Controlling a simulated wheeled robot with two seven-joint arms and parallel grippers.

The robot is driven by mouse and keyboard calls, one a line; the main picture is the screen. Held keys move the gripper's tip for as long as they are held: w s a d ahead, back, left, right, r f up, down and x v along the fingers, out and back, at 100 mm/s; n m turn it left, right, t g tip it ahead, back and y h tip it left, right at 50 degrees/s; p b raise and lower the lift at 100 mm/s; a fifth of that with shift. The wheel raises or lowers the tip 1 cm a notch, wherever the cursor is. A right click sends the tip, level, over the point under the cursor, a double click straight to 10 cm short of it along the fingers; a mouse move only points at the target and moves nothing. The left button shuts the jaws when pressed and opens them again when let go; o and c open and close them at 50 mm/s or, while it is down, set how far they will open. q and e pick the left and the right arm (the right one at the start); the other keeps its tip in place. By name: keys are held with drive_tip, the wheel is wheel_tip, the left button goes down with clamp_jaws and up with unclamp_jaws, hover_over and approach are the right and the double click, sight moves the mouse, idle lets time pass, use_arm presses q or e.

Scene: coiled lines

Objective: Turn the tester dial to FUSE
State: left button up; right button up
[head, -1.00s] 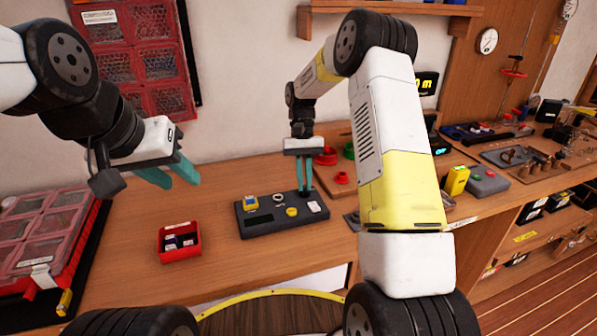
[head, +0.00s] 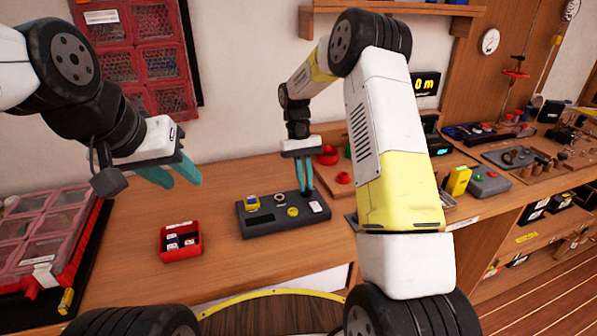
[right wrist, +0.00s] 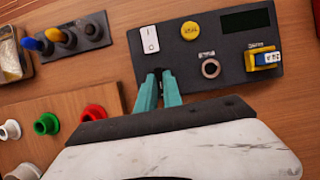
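The tester (head: 262,227) is a dark flat box on the bench, with a display, a white switch, a yellow round button and a grey ring. The tester also shows in the right wrist view (right wrist: 212,88). A yellow and blue piece (right wrist: 265,60) sits at its edge. My right gripper (head: 305,188) is down at the tester's back right. In the wrist view, its teal fingertips (right wrist: 159,74) are close together around a small dark thing beside the white switch, which looks like the dial. The dial's marks are hidden. My left gripper (head: 170,177) is open and empty above the bench.
A red bin (head: 181,254) with small labelled pieces stands left of the tester. A red-lidded case (head: 45,240) is at the far left. Red and green round parts (head: 327,156) stand behind my right gripper. Bare bench lies between bin and tester.

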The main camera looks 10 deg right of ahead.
drive_tip(key=o, duration=0.3)
drive_tip(key=shift+s+f, duration=0.1)
drive_tip(key=shift+o, duration=0.2)
drive_tip(key=shift+d, duration=0.1)
drive_tip(key=v, duration=0.8)
